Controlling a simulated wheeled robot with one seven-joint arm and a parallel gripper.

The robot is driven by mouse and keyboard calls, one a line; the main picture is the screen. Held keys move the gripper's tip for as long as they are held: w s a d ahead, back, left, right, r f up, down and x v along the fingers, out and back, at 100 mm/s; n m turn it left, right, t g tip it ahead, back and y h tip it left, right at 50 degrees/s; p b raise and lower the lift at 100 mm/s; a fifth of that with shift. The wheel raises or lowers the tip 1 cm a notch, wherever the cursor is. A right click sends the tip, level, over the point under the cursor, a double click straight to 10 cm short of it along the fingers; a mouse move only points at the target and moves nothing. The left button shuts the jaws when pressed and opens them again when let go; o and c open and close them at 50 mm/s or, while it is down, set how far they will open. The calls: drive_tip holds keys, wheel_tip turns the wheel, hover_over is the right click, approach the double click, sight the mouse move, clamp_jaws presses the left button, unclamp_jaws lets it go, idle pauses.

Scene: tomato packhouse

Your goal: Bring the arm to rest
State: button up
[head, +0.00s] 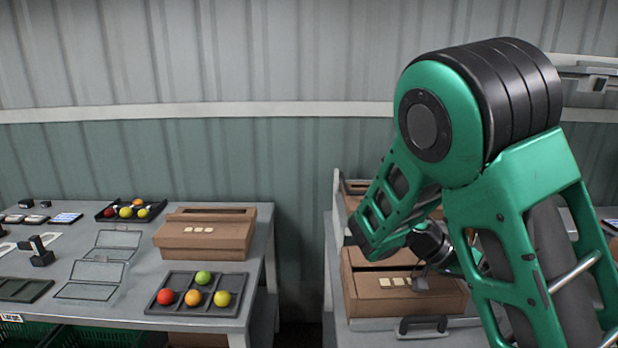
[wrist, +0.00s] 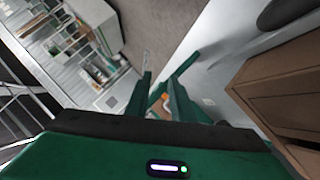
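My green and black arm (head: 440,115) is folded at the right of the head view, its elbow high and its forearm reaching down in front of the right-hand table. In the wrist view the two dark green fingers of my gripper (wrist: 160,90) stand apart, so it looks open. A small orange patch shows between them; I cannot tell what it is, and nothing is clearly held. In the head view the fingers are mostly hidden behind my arm, near a brown box (head: 375,300).
A left table holds a black tray (head: 172,311) with several coloured tomatoes, a brown box (head: 205,240), clear-lidded punnets (head: 95,280) and a smaller tomato tray (head: 112,215) behind. The right table (head: 350,328) bears brown boxes. A gap separates the tables.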

drive_tip(key=s+d+f+n+y, duration=0.25)
drive_tip(key=s+d+y, duration=0.35)
drive_tip(key=s, duration=0.4)
drive_tip(key=s+a+r+n+t+y, duration=0.3)
drive_tip(key=s+a+n+t+y, duration=0.1)
drive_tip(key=s, duration=0.5)
drive_tip(key=shift+s+a+r+y, duration=0.3)
drive_tip(key=shift+a+y, duration=0.15)
drive_tip(key=shift+y, duration=0.15)
drive_tip(key=shift+w+f, duration=0.3)
drive_tip(key=shift+w, duration=0.3)
